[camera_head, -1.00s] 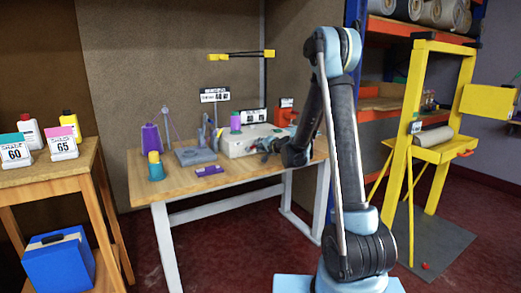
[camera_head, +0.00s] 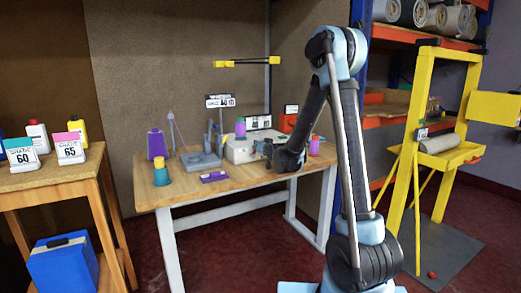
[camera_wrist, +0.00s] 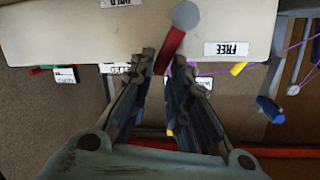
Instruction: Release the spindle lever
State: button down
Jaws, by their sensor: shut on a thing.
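In the wrist view a red lever (camera_wrist: 172,48) with a round grey knob (camera_wrist: 185,15) stands against the pale machine face (camera_wrist: 70,35). The fingertips of my gripper (camera_wrist: 165,72) lie on both sides of the lever and are shut on it. An upside-down FREE label (camera_wrist: 226,48) is to the right of the lever, and a partly cut-off HOLD label (camera_wrist: 118,3) is to the left. In the head view my gripper (camera_head: 266,150) is at the front of the white machine (camera_head: 238,153) on the workbench; the lever is too small to make out there.
The wooden workbench (camera_head: 240,181) also carries a yellow-topped teal cone (camera_head: 161,174), a purple spool (camera_head: 156,144), a grey stand (camera_head: 200,160) and a purple block (camera_head: 213,177). A yellow frame (camera_head: 408,160) stands right. A bottle table (camera_head: 60,178) stands left.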

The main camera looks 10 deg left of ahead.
jog(key=shift+s+a+r+n+t+h, duration=0.15)
jog(key=shift+s+a+n, duration=0.15)
jog(key=shift+n, duration=0.35)
jog(key=shift+s+a+f+n+t+h, duration=0.15)
jog(key=shift+a+n, duration=0.15)
jog(key=shift+n, duration=0.35)
jog(key=shift+s+r, duration=0.1)
jog(key=c, duration=1.5)
grip_release()
jog(key=shift+a, duration=0.1)
jog(key=v, duration=1.1)
jog(key=shift+s+d, duration=0.25)
jog(key=shift+s, duration=0.1)
